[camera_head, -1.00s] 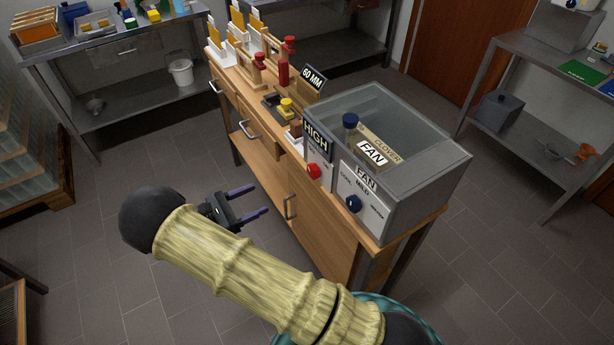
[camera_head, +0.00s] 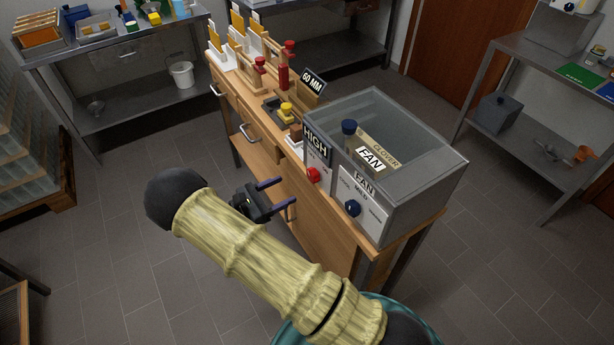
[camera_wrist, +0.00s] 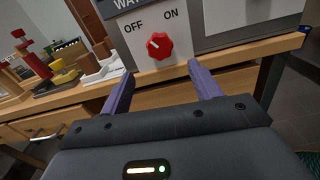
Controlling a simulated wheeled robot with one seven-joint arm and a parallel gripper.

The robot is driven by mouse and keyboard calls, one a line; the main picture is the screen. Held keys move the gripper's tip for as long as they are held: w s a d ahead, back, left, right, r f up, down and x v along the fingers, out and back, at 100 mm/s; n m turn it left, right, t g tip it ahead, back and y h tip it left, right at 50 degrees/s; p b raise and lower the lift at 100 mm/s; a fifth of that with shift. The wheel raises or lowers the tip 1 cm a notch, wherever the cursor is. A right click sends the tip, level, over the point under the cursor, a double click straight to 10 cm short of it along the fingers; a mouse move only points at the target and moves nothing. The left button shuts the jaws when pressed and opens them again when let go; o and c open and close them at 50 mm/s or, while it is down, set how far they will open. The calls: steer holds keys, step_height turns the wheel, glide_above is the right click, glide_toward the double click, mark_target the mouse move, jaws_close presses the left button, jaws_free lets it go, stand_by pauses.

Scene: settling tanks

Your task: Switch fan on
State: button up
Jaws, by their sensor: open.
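The grey glass-topped box (camera_head: 425,195) stands on the wooden bench. Its white panel labelled FAN (camera_head: 364,187) carries a dark blue knob (camera_head: 353,208). To its left, a panel under a HIGH sign (camera_head: 316,143) has a red knob (camera_head: 313,174). In the wrist view the red knob (camera_wrist: 159,46) sits below the words OFF and ON; its exact setting is unclear. My gripper (camera_head: 290,192) is open and empty, in front of the bench and apart from both knobs. In the wrist view my gripper (camera_wrist: 161,72) has its purple fingers spread below the red knob.
The wooden bench (camera_head: 320,225) has drawers with protruding handles. Wooden stands, a yellow-topped item (camera_head: 286,110) and a 60 MM sign (camera_head: 313,82) occupy its left part. Metal shelves stand at left, back and right.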

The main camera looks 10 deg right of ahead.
mark_target(310, 178)
steer(key=p+x, duration=0.1)
steer(key=x, duration=0.8)
steer(key=shift+p, duration=0.35)
steer(key=c, duration=1)
